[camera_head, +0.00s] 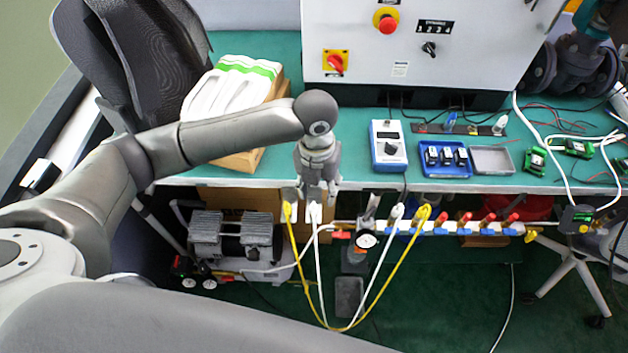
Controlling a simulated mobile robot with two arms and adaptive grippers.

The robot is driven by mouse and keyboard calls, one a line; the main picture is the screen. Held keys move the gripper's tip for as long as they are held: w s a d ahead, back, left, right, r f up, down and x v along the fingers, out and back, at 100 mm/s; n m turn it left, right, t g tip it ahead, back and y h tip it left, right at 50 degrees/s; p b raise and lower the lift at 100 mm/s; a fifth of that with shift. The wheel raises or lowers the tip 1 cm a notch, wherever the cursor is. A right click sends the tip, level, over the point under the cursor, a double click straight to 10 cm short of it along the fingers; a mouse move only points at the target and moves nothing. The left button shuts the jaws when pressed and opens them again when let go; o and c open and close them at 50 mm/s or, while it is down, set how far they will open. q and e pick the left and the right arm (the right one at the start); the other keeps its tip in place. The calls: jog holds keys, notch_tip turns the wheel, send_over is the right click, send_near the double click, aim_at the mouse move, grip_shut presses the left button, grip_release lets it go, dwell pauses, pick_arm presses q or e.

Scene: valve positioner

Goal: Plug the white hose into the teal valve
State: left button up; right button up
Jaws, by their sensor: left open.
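The white hose (320,262) hangs in a loop below the front edge of the bench, with one end just under my left gripper and the other near the manifold. A yellow hose (298,255) hangs in a similar loop beside it. My left gripper (317,195) points down at the bench's front edge, open, just above the white hose's upper left end. I cannot tell whether that end is between the fingers. The teal valve (598,22) is at the top right, above a dark flanged body (580,68), partly cut off by the frame. My right gripper is not in view.
A control cabinet (450,50) stands at the back of the bench. A blue meter (388,146), blue tray (444,172) and green terminal blocks lie on the bench (350,155). A manifold with red and blue handles (466,219) runs along its front. A compressor (235,238) stands below.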

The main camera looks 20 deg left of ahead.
aim_at(314, 207)
pick_arm(q)
jog(key=shift+w+a+m, duration=0.15)
jog(key=shift+a+m, duration=0.45)
jog(key=shift+a, duration=0.15)
notch_tip(314, 207, down, 10)
jog(key=shift+d+p, duration=0.1)
jog(key=shift+p, duration=0.3)
grip_shut()
jog(key=shift+r, duration=0.1)
